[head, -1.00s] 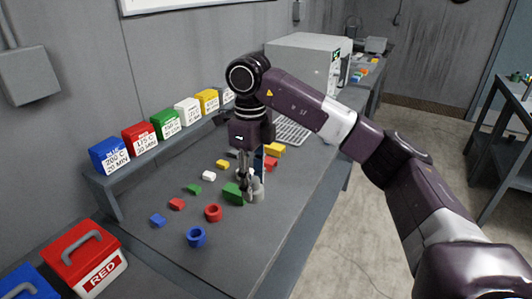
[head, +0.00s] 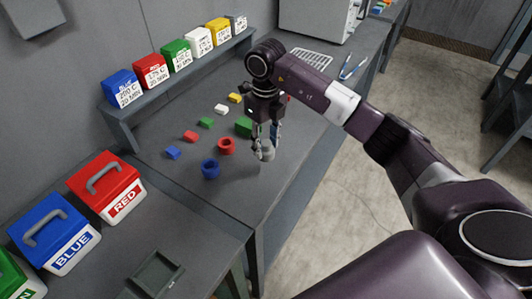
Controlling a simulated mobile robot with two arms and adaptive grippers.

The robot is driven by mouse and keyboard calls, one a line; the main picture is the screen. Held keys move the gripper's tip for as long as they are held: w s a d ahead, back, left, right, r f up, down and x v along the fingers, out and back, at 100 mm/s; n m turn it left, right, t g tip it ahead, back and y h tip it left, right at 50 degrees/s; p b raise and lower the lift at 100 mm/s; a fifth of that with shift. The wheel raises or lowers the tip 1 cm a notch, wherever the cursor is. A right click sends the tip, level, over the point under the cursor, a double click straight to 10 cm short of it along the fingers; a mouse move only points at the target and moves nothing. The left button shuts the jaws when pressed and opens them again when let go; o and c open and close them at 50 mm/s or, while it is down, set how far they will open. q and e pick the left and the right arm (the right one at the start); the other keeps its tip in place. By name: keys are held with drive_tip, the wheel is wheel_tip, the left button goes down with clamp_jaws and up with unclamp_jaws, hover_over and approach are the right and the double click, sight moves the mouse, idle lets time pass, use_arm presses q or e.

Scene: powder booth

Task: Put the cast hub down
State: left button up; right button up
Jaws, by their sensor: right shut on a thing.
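My right gripper (head: 264,150) points down over the bench, to the right of a red ring-shaped part (head: 226,146). It is shut on a small grey piece, which looks like the cast hub (head: 267,154). The fingers partly cover the hub. The hub is at or just above the bench top (head: 265,185); I cannot tell if it touches. My left gripper is not in view.
A blue ring (head: 210,169) and a green block (head: 243,126) are near the hub, with several small coloured blocks behind. Labelled boxes line a shelf (head: 190,73). Lidded red (head: 108,187) and blue (head: 54,234) bins stand at left. The bench front is clear.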

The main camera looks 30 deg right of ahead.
sight(266, 157)
wheel_tip(266, 157, down, 2)
drive_tip(key=shift+f, duration=0.1)
wheel_tip(266, 157, down, 3)
drive_tip(key=shift+f+p, duration=0.1)
drive_tip(key=shift+p, duration=0.55)
drive_tip(key=shift+f, duration=0.1)
drive_tip(key=shift+f, duration=0.15)
drive_tip(key=o, duration=1.3)
drive_tip(key=shift+o, duration=0.2)
